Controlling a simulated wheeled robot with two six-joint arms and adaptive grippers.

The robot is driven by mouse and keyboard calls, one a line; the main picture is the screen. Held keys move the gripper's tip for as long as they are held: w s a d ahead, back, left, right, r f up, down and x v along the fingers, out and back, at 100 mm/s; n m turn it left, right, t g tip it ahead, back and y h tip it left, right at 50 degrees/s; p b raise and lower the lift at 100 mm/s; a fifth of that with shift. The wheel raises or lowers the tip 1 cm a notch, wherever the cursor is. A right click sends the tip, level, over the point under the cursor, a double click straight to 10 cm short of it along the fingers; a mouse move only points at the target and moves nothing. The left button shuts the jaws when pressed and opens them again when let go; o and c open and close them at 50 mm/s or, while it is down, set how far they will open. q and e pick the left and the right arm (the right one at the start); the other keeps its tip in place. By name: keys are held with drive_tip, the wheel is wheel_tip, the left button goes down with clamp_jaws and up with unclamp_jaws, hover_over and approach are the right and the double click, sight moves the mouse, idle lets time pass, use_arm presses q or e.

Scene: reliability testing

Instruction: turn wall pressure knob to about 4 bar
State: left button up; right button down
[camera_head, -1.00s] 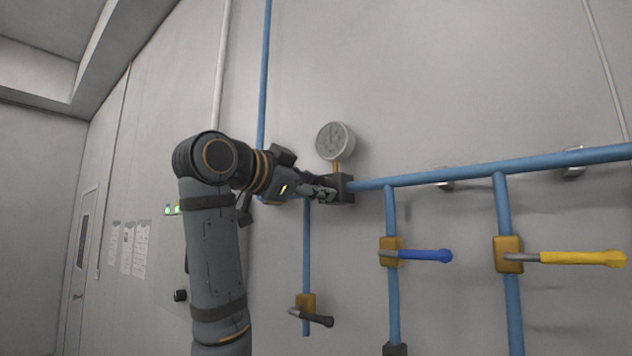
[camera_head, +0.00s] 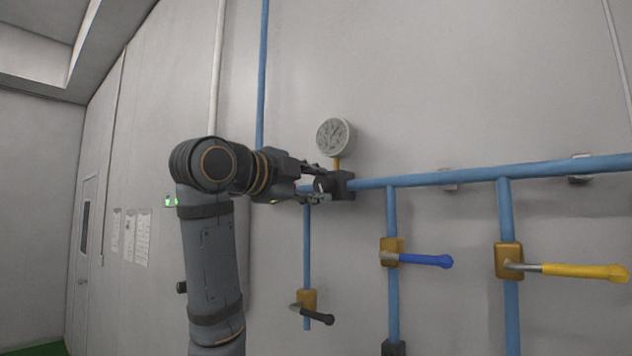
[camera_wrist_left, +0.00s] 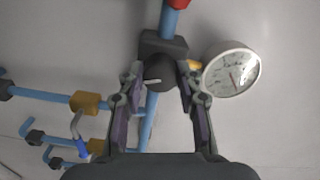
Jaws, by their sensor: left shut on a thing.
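The dark round pressure knob (camera_wrist_left: 157,72) with a pale mark sits on a black regulator block (camera_head: 345,184) on the blue wall pipe. The round gauge (camera_head: 334,138) is just above the block; it also shows in the left wrist view (camera_wrist_left: 232,72), with a red needle, but its figures are too small to read. My left gripper (camera_head: 318,184) is at the knob, and its fingers (camera_wrist_left: 158,84) stand on both sides of it, shut on it. The knob is partly hidden by the fingers in the head view. My right gripper is not in view.
A blue pipe (camera_head: 450,177) runs right from the block, with branches going down. Valves with a blue handle (camera_head: 430,260), a yellow handle (camera_head: 585,271) and a black handle (camera_head: 318,316) stick out below. The wall above the pipe is mostly clear.

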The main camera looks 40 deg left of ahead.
use_arm(q)
drive_tip(key=shift+f, duration=0.1)
idle(0.4)
drive_tip(key=o, duration=0.9)
drive_tip(key=shift+o, duration=1.3)
drive_tip(key=shift+s+d, duration=0.1)
drive_tip(key=shift+s, duration=0.1)
drive_tip(key=s+a, duration=0.1)
drive_tip(key=s, duration=1)
drive_tip(key=shift+s+r, duration=0.2)
drive_tip(key=shift+s, duration=0.15)
